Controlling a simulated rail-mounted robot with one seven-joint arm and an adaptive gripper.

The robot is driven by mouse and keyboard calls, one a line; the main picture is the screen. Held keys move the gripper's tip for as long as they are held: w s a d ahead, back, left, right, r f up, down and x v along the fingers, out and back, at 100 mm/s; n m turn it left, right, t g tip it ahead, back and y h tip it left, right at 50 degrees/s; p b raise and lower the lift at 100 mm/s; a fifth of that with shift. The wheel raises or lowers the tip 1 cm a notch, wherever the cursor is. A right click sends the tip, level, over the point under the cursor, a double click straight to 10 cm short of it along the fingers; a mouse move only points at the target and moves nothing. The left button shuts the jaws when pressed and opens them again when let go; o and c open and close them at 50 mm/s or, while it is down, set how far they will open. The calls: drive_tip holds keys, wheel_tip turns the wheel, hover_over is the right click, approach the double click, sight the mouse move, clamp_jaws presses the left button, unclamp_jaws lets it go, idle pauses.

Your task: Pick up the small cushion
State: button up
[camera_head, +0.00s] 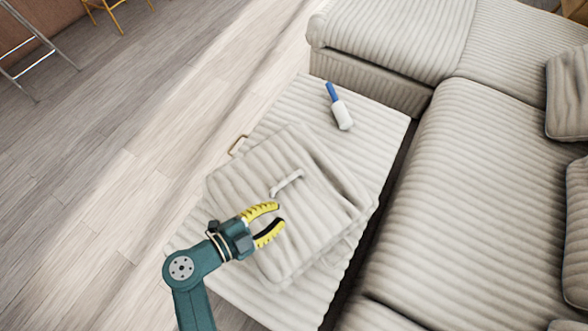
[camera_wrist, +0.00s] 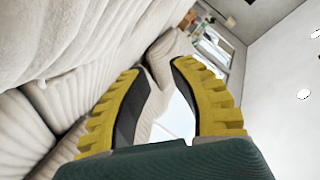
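A grey ribbed cushion (camera_head: 318,180) lies on the low ribbed ottoman (camera_head: 378,128) in the head view. It seems to rest on another cushion layer, but I cannot tell for sure. My gripper (camera_head: 280,213) is open and empty, over the cushion's left part in the picture. I cannot tell whether it touches the cushion. In the wrist view my gripper (camera_wrist: 157,66) shows two spread yellow fingers with nothing held between them. Pale ribbed fabric (camera_wrist: 60,45) fills the left of that view, close to the fingers.
A small pale bar-shaped item (camera_head: 287,182) lies on the cushion. A blue-and-white bottle-like item (camera_head: 342,113) lies on the ottoman, and a small brown loop (camera_head: 237,146) is at its edge. A large sofa (camera_head: 450,210) stands at right.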

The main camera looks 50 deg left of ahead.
sight(280, 186)
drive_tip(key=s+a+n+y, duration=0.1)
drive_tip(key=s, duration=0.1)
drive_tip(key=s+a+n+y, duration=0.1)
drive_tip(key=a, duration=0.1)
drive_tip(key=s+a+f+n+y, duration=0.1)
drive_tip(key=s, duration=0.1)
drive_tip(key=shift+s+a+f+n+y, duration=0.1)
drive_tip(key=shift+s+a+n+y, duration=0.2)
drive_tip(key=b+x, duration=0.3)
drive_tip(key=x, duration=0.7)
drive_tip(key=shift+w+f, duration=0.1)
drive_tip(key=shift+f, duration=0.05)
drive_tip(key=b+x, duration=0.2)
drive_tip(key=x, duration=0.4)
drive_tip(key=shift+w+a, duration=0.1)
clamp_jaws()
